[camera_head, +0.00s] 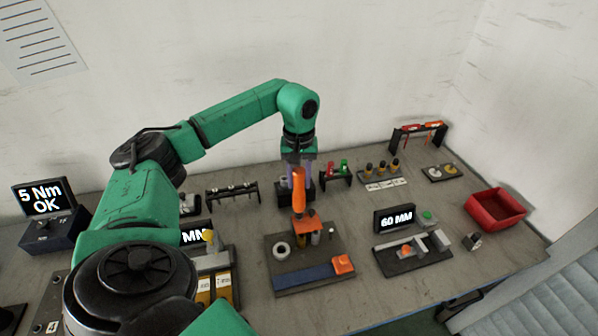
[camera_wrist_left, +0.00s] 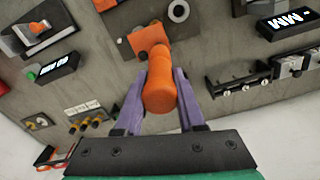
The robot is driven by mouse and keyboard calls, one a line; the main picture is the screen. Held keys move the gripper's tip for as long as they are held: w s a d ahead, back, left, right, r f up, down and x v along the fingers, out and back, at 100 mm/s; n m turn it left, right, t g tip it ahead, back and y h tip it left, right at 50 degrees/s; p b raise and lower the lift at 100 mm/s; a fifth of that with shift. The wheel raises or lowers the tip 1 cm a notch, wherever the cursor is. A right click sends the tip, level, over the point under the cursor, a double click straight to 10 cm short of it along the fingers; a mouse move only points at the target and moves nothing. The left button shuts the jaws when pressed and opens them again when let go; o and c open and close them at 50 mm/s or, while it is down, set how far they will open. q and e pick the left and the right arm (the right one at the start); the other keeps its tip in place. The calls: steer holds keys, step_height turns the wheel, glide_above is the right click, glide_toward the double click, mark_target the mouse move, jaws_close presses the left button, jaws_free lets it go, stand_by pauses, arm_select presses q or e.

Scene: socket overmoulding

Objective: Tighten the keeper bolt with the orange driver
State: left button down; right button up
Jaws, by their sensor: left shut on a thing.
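The orange driver (camera_head: 299,190) stands about upright in the head view, over the fixture with the orange block (camera_head: 312,224) on a dark base plate (camera_head: 285,289). My left gripper (camera_head: 298,174) is shut on its handle from above. In the left wrist view the purple fingers of the gripper (camera_wrist_left: 160,92) clasp both sides of the driver (camera_wrist_left: 160,90), with the orange block (camera_wrist_left: 147,38) beyond it. The keeper bolt cannot be made out. The driver's lower end overlaps the block, and I cannot tell whether it touches a bolt. My right gripper is not in view.
A display reading "5 Nm OK" (camera_head: 41,196) stands at the left. A "60 MM" display (camera_head: 395,219) stands by another fixture at the right. A red bin (camera_head: 494,209) sits at the far right. Small racks (camera_head: 231,193) line the back.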

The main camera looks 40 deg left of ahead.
mark_target(299, 170)
arm_select(q)
steer(key=shift+f+b, duration=0.35)
steer(key=shift+f, duration=0.15)
stand_by(0.3)
steer(key=shift+s+d+f, duration=0.1)
steer(key=shift+s+f, duration=0.1)
steer(key=shift+f, duration=0.3)
stand_by(1.3)
steer(key=shift+w+r+p, duration=0.25)
steer(key=shift+r+p, duration=0.45)
steer(key=shift+r, duration=0.4)
steer(key=shift+r+p, duration=1.1)
steer(key=shift+r, duration=0.45)
